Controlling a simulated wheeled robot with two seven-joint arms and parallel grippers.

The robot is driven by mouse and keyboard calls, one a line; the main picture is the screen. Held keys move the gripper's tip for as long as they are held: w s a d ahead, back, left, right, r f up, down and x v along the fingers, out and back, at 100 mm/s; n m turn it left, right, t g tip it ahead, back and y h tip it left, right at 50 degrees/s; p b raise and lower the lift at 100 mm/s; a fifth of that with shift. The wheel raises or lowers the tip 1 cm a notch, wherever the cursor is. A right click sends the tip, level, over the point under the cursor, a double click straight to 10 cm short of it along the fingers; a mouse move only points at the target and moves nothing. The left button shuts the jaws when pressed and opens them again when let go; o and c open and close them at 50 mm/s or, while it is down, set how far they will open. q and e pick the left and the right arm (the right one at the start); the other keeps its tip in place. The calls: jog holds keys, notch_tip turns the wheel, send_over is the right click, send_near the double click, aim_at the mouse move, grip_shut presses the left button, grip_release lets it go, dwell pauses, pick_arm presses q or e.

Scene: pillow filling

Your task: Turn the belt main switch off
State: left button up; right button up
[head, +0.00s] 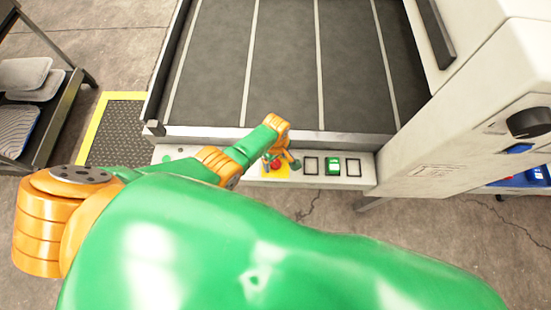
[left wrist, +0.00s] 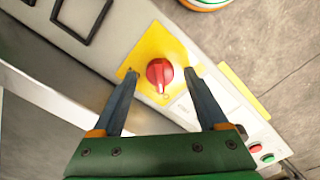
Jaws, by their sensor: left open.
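The belt main switch is a red rotary knob (left wrist: 159,72) on a yellow plate (left wrist: 150,45). It also shows, small, in the head view (head: 276,164), on the pale panel at the front of the belt. My left gripper (left wrist: 162,74) is open, with one fingertip on each side of the knob. A gap shows between each finger and the knob in the left wrist view. In the head view my left gripper (head: 280,161) partly covers the yellow plate. I cannot tell the knob's marked position. My right gripper is in neither view.
The dark belt (head: 288,65) lies behind the panel (head: 365,182). The panel has a green switch (head: 333,167) and black frames beside it. Small red and green buttons (left wrist: 262,153) sit along it. A white machine (head: 470,120) stands at right, a rack (head: 62,110) at left.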

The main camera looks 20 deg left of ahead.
aim_at(275, 162)
pick_arm(q)
notch_tip(275, 162, up, 6)
jog(key=p, duration=0.3)
jog(key=shift+p, duration=0.3)
jog(key=shift+r, duration=0.5)
jog(key=shift+f, duration=0.1)
jog(key=shift+a, duration=0.1)
